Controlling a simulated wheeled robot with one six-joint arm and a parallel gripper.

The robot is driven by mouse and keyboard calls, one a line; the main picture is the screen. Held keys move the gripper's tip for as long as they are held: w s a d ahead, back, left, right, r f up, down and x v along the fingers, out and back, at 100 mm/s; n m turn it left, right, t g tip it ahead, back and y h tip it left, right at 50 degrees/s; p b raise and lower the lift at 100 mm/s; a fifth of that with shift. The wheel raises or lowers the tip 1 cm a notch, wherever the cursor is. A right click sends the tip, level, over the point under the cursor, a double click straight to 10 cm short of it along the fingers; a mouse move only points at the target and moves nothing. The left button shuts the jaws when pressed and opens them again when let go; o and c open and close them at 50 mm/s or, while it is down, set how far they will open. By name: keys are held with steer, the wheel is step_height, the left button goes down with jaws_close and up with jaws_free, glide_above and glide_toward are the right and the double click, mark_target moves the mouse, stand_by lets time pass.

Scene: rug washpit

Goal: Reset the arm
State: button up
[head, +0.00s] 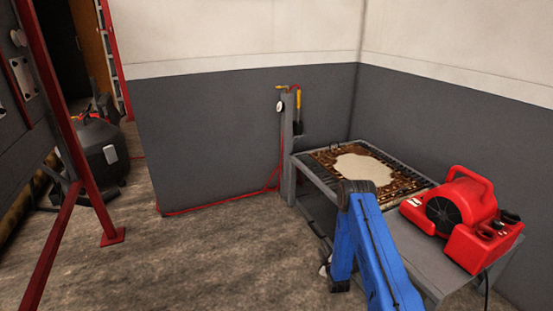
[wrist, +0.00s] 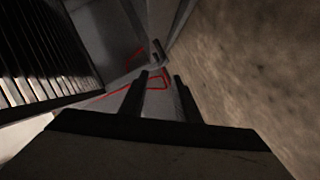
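My blue arm (head: 372,250) is bent in front of the grey bench at the right of the head view. My gripper (wrist: 161,75) shows in the wrist view as two dark fingers with a clear gap between them. Nothing is seen between the fingers, so it is open and empty. It points past the dark slatted surface at its left, toward a grey wall and a red hose. In the head view I cannot make out the gripper clearly; it is low, around or behind the arm.
A patterned rug (head: 352,168) lies on the slatted grey bench (head: 425,262). A red blower (head: 462,212) stands at its right end. A grey post (head: 287,145) and a red hose (head: 215,207) are behind. A red frame (head: 88,190) stands left; open floor (head: 190,260) lies between.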

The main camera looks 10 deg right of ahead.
steer(key=w+r+m+g, duration=0.1)
steer(key=w+r, duration=0.1)
steer(key=r, duration=1)
steer(key=w+r+m+g, duration=0.1)
steer(key=w+r, duration=0.2)
steer(key=r, duration=1)
steer(key=s+a+r+m+g, duration=0.2)
steer(key=s+r, duration=0.4)
steer(key=r, duration=0.5)
steer(key=s+a+r+m+g, duration=0.1)
steer(key=s+r, duration=0.4)
steer(key=r, duration=0.6)
steer(key=s+a+r+m+g, duration=0.1)
steer(key=s+r+m, duration=0.1)
steer(key=s+r, duration=0.85)
steer(key=s+a+r+m+g, duration=0.15)
steer(key=s+r, duration=0.35)
steer(key=s, duration=1)
steer(key=s+a+r+m+g, duration=0.1)
steer(key=s+a+m+g, duration=0.1)
steer(key=s, duration=2.5)
steer(key=shift+s+r+m+g, duration=0.15)
steer(key=shift+s+m+g, duration=0.2)
steer(key=shift+m+g, duration=0.15)
steer(key=shift+d, duration=0.1)
